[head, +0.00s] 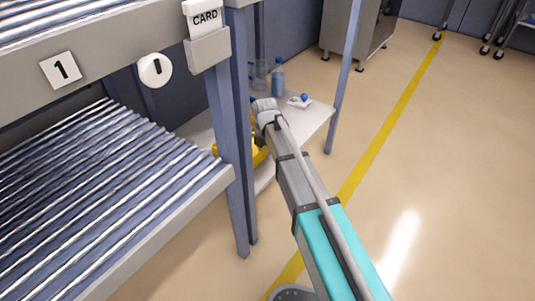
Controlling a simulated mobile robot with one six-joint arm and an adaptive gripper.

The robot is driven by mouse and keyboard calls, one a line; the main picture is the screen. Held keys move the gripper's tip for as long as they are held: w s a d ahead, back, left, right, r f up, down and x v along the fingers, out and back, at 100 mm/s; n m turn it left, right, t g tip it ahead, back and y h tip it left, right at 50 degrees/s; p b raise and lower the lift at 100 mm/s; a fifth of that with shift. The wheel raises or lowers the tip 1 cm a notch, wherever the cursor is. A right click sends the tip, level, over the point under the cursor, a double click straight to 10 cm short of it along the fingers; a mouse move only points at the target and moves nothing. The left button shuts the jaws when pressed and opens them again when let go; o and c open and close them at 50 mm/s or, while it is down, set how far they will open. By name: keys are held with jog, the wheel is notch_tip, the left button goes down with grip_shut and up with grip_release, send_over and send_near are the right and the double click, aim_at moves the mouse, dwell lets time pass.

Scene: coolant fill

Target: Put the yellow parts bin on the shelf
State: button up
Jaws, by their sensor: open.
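A yellow object (259,157), which looks like the parts bin, shows in part behind the rack post and beside my arm, at the near edge of a white table (314,118). The post and my arm hide most of it, so I cannot tell whether it rests on the table. My arm reaches from the lower right up to the table, and its wrist end is just above and beside the yellow object. The fingers of my gripper are hidden behind the wrist and the post. A roller shelf (100,190) with sloping metal rollers fills the left side; its visible part is empty.
A blue-grey rack post (230,130) stands close left of my arm, and a thinner post (345,75) stands right. A bottle (278,77), a clear cup (260,75) and a small white item with a blue top (300,101) are on the table.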

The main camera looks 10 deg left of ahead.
notch_tip(320, 180, up, 12)
jog(key=p, duration=1.1)
jog(key=shift+f, duration=0.15)
jog(key=shift+d, duration=0.1)
dwell(0.5)
jog(key=s+d+m, duration=0.4)
jog(key=d+m, duration=0.6)
jog(key=d, duration=0.2)
jog(key=s+d+m, duration=0.5)
jog(key=d+m, duration=0.6)
jog(key=d, duration=0.1)
jog(key=s+d+m, duration=0.4)
jog(key=d+m, duration=0.6)
jog(key=d, duration=0.2)
jog(key=shift+s+d, duration=0.15)
